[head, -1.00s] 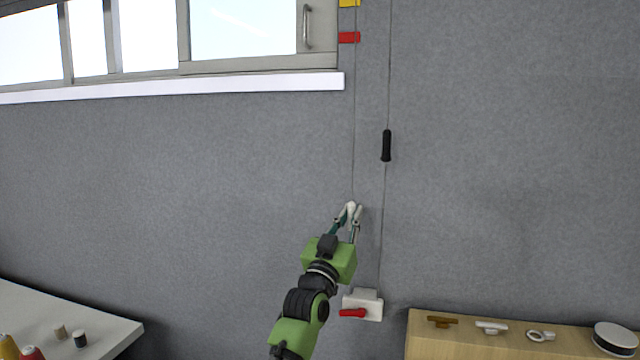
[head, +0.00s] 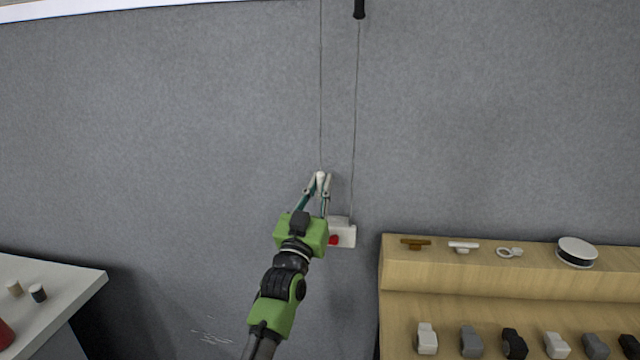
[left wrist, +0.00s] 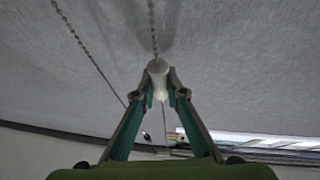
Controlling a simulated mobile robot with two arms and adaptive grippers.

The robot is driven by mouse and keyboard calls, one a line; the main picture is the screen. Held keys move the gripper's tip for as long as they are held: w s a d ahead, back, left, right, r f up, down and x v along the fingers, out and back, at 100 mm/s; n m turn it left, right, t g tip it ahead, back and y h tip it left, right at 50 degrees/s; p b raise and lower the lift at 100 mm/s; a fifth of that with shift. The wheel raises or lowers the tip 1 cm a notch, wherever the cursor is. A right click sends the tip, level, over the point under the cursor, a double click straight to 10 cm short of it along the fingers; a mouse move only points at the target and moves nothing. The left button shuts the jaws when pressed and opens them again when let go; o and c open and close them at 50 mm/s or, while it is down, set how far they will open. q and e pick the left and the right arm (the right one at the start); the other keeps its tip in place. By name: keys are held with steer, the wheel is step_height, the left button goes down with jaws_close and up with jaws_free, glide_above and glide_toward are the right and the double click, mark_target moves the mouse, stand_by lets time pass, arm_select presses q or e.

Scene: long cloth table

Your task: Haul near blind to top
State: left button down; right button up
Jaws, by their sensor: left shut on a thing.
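My left gripper (head: 319,188) is shut on a white pull knob (head: 320,177) at the lower end of the left cord (head: 321,90), close to the grey wall. In the left wrist view the white knob (left wrist: 158,68) sits between the fingertips, with a beaded cord (left wrist: 153,25) running from it. A black handle (head: 359,9) is on the right cord (head: 355,110), at the top edge of the head view. That cord runs down to a white box (head: 343,235) with a red lever (head: 333,239), partly behind my gripper. The blind itself is not in view. My right gripper is not in view.
A wooden shelf unit (head: 500,269) with several small fittings and a round spool (head: 576,251) stands at the right. A pale table (head: 70,285) with small spools is at the left. A white sill (head: 100,8) crosses the top left. The wall between is clear.

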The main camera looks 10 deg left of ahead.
arm_select(q)
steer(key=c, duration=2.3)
jaws_free()
steer(key=shift+w+f, duration=0.2)
steer(key=shift+f, duration=0.7)
steer(key=shift+s+r, duration=0.15)
steer(key=shift+r, duration=0.05)
steer(key=v, duration=1.1)
steer(key=shift+s, duration=0.4)
steer(key=shift+f, duration=0.1)
